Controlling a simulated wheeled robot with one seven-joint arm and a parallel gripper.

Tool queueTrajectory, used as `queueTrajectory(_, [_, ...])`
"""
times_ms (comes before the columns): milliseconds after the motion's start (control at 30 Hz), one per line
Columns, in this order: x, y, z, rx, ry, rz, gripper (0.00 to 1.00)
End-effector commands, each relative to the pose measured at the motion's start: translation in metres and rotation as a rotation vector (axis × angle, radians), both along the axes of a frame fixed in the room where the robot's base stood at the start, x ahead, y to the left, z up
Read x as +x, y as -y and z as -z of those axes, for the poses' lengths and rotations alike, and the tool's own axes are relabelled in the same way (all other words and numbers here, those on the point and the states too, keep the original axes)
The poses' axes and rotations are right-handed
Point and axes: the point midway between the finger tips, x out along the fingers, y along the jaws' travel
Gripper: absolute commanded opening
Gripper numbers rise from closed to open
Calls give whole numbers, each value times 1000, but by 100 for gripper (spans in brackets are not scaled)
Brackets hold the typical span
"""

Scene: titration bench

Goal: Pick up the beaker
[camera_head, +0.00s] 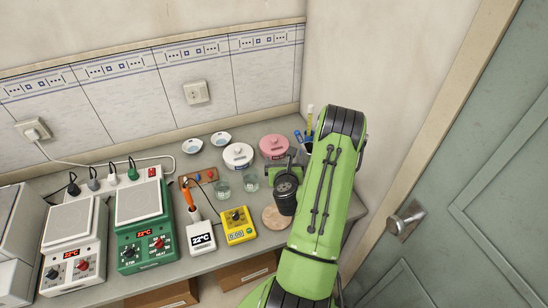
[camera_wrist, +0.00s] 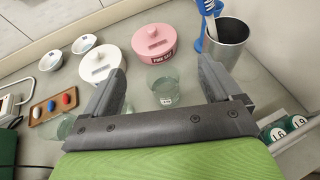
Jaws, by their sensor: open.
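A small clear glass beaker (camera_wrist: 163,91) with a white label stands on the bench, seen between my gripper's two fingers in the wrist view. It also shows in the head view (camera_head: 251,183), just left of my gripper. My gripper (camera_wrist: 162,68) is open and empty, its fingers spread wide on either side of the beaker in the picture. I cannot tell how far the fingertips are from the glass. A second clear beaker (camera_head: 222,189) stands further left; its edge shows in the wrist view (camera_wrist: 65,126), partly hidden by my gripper.
A white lidded pot (camera_head: 238,155) and a pink lidded pot (camera_head: 274,146) stand behind the beakers. A metal cup (camera_wrist: 228,42) with brushes is at the right. Two stirrers stand left.

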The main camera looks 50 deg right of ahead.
Motion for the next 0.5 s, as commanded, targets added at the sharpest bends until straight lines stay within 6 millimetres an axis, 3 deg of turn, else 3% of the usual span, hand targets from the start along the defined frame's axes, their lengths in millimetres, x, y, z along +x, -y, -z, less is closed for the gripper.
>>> queueTrajectory(33, [0, 0, 14, 1, -1, 0, 91])
queueTrajectory(200, [0, -1, 47, -1, -2, -3, 91])
queueTrajectory(500, [1, -1, 87, -2, -3, -7, 91])
